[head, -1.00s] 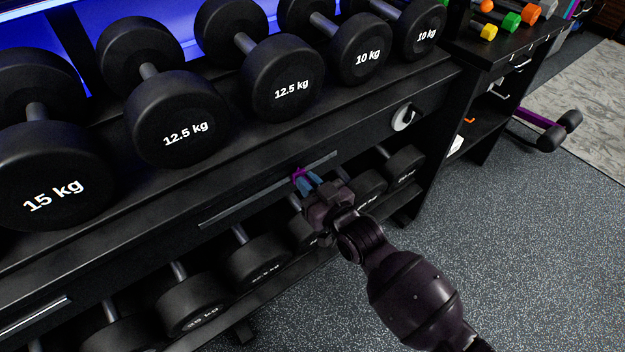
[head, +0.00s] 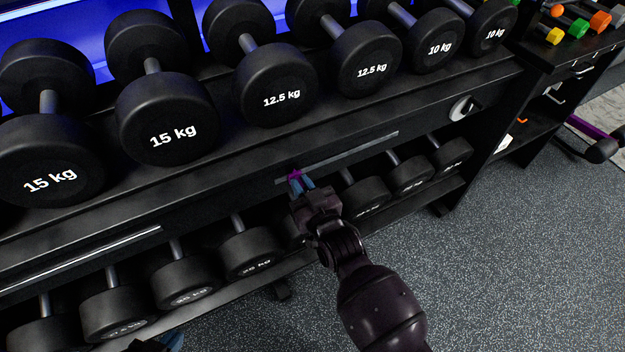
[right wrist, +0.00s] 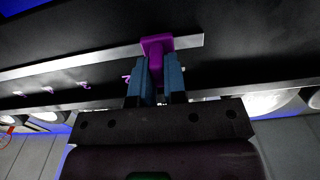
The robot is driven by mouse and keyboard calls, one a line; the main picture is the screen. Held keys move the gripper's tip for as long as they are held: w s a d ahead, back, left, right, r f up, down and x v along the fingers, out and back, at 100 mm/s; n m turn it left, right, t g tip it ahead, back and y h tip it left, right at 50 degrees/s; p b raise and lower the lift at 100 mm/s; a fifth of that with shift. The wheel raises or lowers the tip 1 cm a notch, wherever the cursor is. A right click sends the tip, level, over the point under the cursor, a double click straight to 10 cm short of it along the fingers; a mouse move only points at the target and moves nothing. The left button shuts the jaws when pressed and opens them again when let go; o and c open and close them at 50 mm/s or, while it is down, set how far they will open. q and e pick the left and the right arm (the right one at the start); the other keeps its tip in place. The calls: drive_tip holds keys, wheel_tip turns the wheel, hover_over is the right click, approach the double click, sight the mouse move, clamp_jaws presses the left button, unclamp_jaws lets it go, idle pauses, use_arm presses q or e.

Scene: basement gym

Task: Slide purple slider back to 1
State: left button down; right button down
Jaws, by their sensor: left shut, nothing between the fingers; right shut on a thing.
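The purple slider (head: 295,175) sits on a grey metal track (head: 350,153) on the front of the black dumbbell rack, near the track's left end in the head view. My right gripper (head: 302,184) is shut on it, blue fingers on either side. In the right wrist view the slider (right wrist: 157,45) shows between the fingers (right wrist: 159,75), close to the track's right end. Several small purple marks (right wrist: 84,86) lie along the rack there, too small to read. My left gripper (head: 173,340) shows partly at the bottom edge, shut and empty.
Heavy dumbbells (head: 282,92) fill the upper shelf, above the track. More dumbbells (head: 252,250) lie on the lower shelf, close under my right gripper. A second bright track (head: 80,260) is at the left. Open speckled floor (head: 500,270) lies at the right.

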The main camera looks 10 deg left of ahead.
drive_tip(key=shift+s+a, duration=0.45)
drive_tip(key=shift+a, duration=0.2)
use_arm(q)
drive_tip(key=shift+s+a, duration=0.25)
drive_tip(key=shift+a, duration=0.05)
use_arm(e)
drive_tip(key=shift+s+a, duration=0.15)
drive_tip(key=shift+a, duration=0.05)
drive_tip(key=c, duration=1.2)
unclamp_jaws()
drive_tip(key=shift+s+a, duration=0.1)
drive_tip(key=shift+o, duration=0.2)
drive_tip(key=shift+s+d, duration=0.3)
drive_tip(key=shift+d, duration=0.15)
use_arm(q)
drive_tip(key=shift+s+a+r+n+p, duration=0.3)
drive_tip(key=shift+r+n+p, duration=0.1)
drive_tip(key=shift+p, duration=0.85)
use_arm(e)
drive_tip(key=v, duration=0.9)
drive_tip(key=shift+s+d, duration=0.15)
drive_tip(key=shift+s, duration=0.2)
